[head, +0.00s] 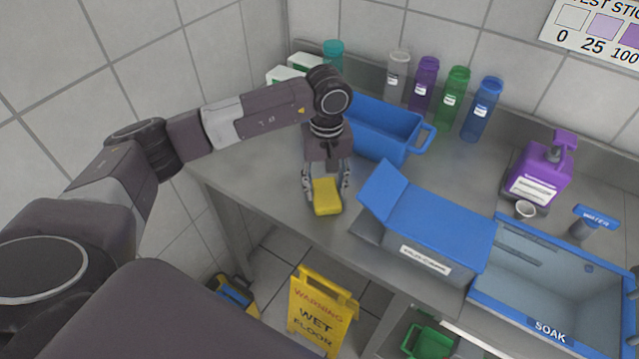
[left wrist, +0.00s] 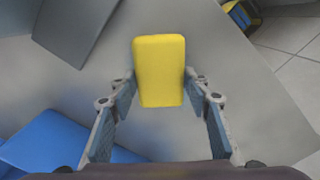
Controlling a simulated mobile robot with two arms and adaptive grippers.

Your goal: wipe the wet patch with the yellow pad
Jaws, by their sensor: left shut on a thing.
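The yellow pad (head: 326,196) is a small block over the steel counter, left of the lidded box. It also shows in the left wrist view (left wrist: 160,70), between the two fingers. My left gripper (head: 326,188) points down and is shut on the pad, one finger on each side. I cannot tell whether the pad touches the counter. I cannot make out a wet patch on the counter (head: 258,176) in either view. My right gripper is not in view.
A blue tub (head: 375,130) stands behind the gripper, and a grey box with a blue lid (head: 425,212) to its right. Several bottles line the wall. A soak sink (head: 570,290) is at the right. A yellow wet-floor sign (head: 318,310) stands below the counter's front edge.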

